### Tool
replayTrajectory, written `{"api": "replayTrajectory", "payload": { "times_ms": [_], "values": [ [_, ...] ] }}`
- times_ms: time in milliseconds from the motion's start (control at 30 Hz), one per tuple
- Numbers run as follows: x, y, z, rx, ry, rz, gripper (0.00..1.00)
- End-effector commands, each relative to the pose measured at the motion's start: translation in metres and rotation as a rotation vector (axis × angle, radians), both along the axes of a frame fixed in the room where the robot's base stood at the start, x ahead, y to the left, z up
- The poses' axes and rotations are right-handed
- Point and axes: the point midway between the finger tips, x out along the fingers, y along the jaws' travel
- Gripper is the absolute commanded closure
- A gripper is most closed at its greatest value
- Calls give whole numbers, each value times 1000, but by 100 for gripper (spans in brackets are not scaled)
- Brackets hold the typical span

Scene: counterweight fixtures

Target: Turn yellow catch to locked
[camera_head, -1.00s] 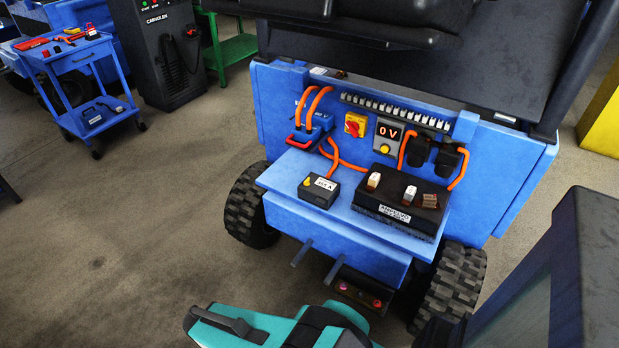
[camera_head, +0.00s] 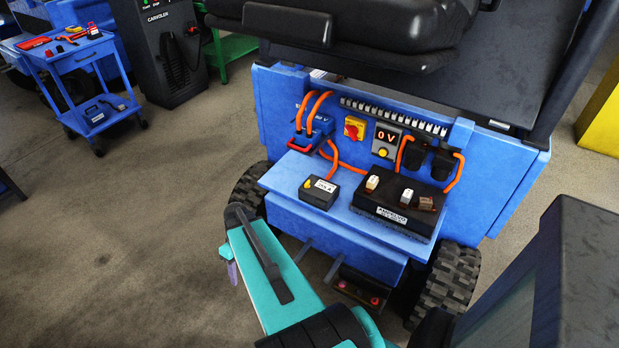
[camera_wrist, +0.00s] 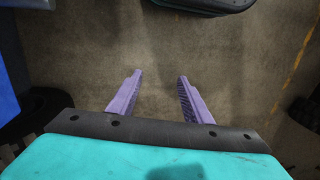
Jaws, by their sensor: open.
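A small yellow knob (camera_head: 308,184) stands on a small black labelled box (camera_head: 319,192), at the left of the blue ledge (camera_head: 290,163) in the head view. It is the likeliest yellow catch, but its setting is too small to read. A yellow plate with a red rotary switch (camera_head: 354,128) is on the blue panel behind, left of a "0 V" display (camera_head: 387,137) with a yellow button. My gripper (camera_wrist: 160,76) is open and empty over bare floor. In the head view one purple finger (camera_head: 231,271) shows, left of and apart from the ledge.
A black labelled block (camera_head: 396,207) with small blocks on top fills the ledge's right side. Orange cables (camera_head: 334,151) loop above the ledge. Black wheels (camera_head: 455,275) flank the unit. A blue tool cart (camera_head: 85,85) stands far left. The floor between is clear.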

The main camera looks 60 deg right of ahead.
Motion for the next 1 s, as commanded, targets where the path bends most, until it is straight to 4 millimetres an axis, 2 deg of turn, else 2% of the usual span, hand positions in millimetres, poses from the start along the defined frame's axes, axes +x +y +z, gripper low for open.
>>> {"api": "replayTrajectory", "payload": {
  "times_ms": [33,200,467,767,1000],
  "values": [
    [4,-19,14,-1,-25,-10,55],
    [9,-73,51,-6,-104,-20,55],
    [1,-160,112,-40,-221,-29,55],
    [-32,-259,188,-112,-344,-32,55],
    [-74,-329,250,-191,-423,-26,55]
  ]
}}
